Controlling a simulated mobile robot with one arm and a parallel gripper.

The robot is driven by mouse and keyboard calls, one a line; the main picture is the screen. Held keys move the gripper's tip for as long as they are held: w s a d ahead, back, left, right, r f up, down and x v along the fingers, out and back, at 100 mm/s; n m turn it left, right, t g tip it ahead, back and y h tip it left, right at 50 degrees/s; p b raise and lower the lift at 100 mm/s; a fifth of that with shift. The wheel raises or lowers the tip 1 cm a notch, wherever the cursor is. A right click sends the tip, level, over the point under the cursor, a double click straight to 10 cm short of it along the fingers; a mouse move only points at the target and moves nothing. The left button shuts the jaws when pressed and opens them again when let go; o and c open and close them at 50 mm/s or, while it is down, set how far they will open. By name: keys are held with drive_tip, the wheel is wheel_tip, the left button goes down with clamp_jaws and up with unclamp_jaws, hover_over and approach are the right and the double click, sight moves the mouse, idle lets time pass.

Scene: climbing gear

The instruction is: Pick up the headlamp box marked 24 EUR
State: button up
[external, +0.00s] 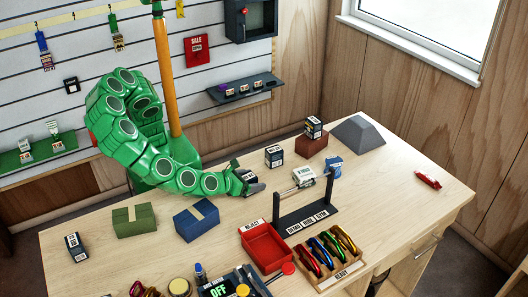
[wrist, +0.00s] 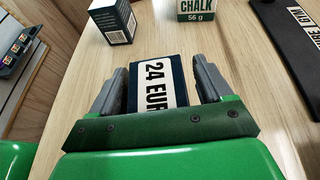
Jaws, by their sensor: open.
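The headlamp box marked 24 EUR (wrist: 154,82) is dark navy with a white label, and in the wrist view it lies between the fingers of my gripper (wrist: 160,74). My gripper is open, with one grey finger on each side of the box. A narrow gap shows on each side, and I cannot tell whether either finger touches it. The near end of the box is hidden by the green palm. In the external view my gripper (external: 254,184) is low over the table, right at the box (external: 247,176), which it partly hides.
Another dark box (wrist: 112,20) stands just beyond, also seen in the external view (external: 274,157). A white-and-green chalk block (wrist: 197,9) is near the black rack (external: 306,214). A red reject tray (external: 247,237) and a blue box (external: 196,220) stand nearer the front. The table's right side is mostly clear.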

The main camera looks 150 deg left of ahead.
drive_tip(key=shift+c, duration=0.3)
drive_tip(key=c, duration=1.1)
drive_tip(key=shift+o, duration=0.2)
drive_tip(key=shift+r, duration=0.1)
